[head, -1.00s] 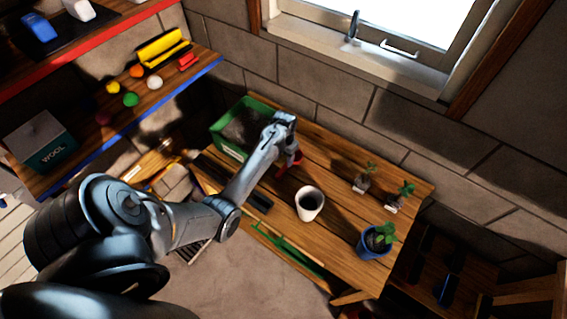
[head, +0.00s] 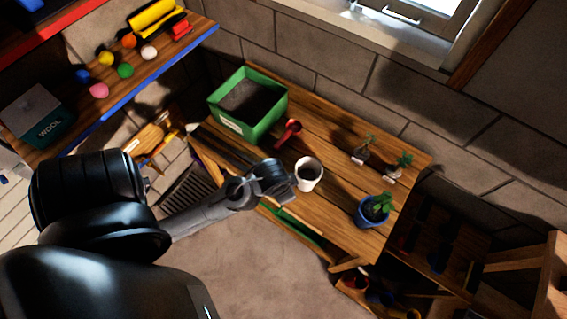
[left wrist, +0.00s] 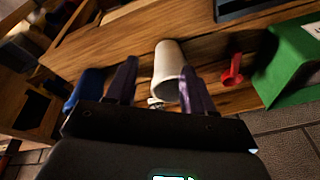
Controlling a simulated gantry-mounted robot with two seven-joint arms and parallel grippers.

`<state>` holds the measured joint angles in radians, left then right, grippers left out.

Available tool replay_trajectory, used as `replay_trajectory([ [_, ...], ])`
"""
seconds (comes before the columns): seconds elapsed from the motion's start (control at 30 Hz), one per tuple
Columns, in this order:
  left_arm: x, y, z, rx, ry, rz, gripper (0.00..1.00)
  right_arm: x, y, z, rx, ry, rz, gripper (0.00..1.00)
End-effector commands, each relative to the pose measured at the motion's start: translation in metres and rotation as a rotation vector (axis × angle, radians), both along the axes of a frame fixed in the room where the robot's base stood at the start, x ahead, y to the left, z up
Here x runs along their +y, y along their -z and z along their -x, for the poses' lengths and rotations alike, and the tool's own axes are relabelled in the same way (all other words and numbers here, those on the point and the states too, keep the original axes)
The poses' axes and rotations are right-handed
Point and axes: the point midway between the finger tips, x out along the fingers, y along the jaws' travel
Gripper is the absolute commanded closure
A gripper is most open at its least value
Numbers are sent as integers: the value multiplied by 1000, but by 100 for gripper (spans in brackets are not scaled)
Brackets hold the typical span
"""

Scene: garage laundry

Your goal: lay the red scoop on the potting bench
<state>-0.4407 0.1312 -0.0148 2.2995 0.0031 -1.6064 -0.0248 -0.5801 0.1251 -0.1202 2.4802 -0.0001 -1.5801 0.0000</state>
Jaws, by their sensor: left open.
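The red scoop (head: 288,131) lies on the wooden potting bench (head: 335,146), between the green soil box and the white pot. It also shows in the left wrist view (left wrist: 232,72), with the green box beside it. My left gripper (head: 280,180) is open and empty near the bench's front edge, apart from the scoop. In the left wrist view, the open fingers (left wrist: 157,85) point toward the white pot, and the scoop is to their right. My right gripper is in neither current view.
The white pot (head: 308,173) stands just right of my left gripper. The green box (head: 247,103) of soil is at the bench's back left. A blue pot (head: 372,212) with a plant and two small seedlings (head: 362,152) stand to the right. The centre back is clear.

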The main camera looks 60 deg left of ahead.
Motion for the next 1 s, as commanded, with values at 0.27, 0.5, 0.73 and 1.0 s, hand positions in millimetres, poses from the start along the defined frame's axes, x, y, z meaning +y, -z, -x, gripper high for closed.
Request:
replay_trajectory([
  [0.27, -55, -33, 39, -51, 78, 89, 47, 0, 0, 0, 0, 1, 0, 0],
  [0.5, -57, -34, 40, -54, 80, 92, 47, 1, 0, 0, 1, 3, -4, 0],
  [0.73, -57, -43, 40, -54, 80, 92, 47, 2, -9, 0, 1, 6, -8, 0],
  [1.0, -57, -97, 40, -53, 81, 91, 47, 2, -62, 0, 2, 6, -8, 0],
])
